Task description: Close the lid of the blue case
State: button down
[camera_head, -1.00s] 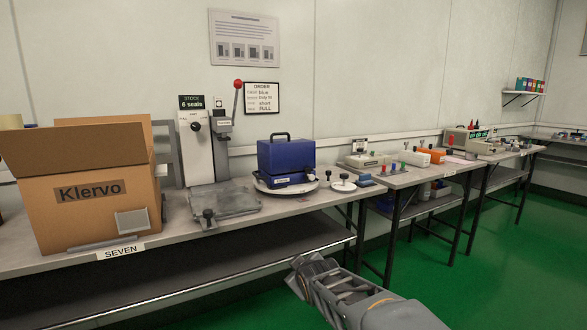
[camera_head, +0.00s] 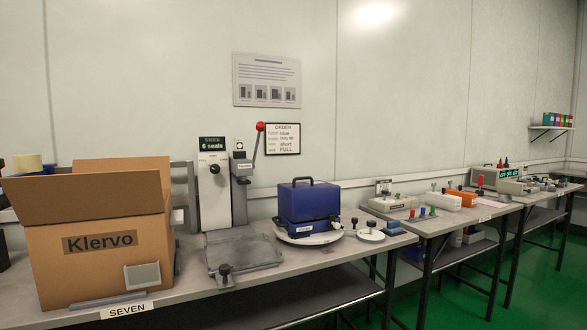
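The blue case (camera_head: 309,204) sits on a round white plate (camera_head: 281,236) on the bench, right of the lever press. A dark handle (camera_head: 296,181) sticks up at its top. A broad blue panel stands above and behind a low front section with a pale label (camera_head: 306,229). The panel looks like a raised lid, but its hinge and the case's inside are hidden. My gripper is not in this view.
A large open cardboard box (camera_head: 101,245) and a press with a red-knobbed lever (camera_head: 260,127) stand left of the case. A small white disc (camera_head: 371,236) with black knobs lies right of it. More benches with testers (camera_head: 465,198) continue right.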

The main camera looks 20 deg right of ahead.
aim_at(311, 200)
jog(key=i, duration=0.25)
jog(key=z, duration=1.5)
jog(key=i, duration=0.4)
jog(key=u, duration=0.25)
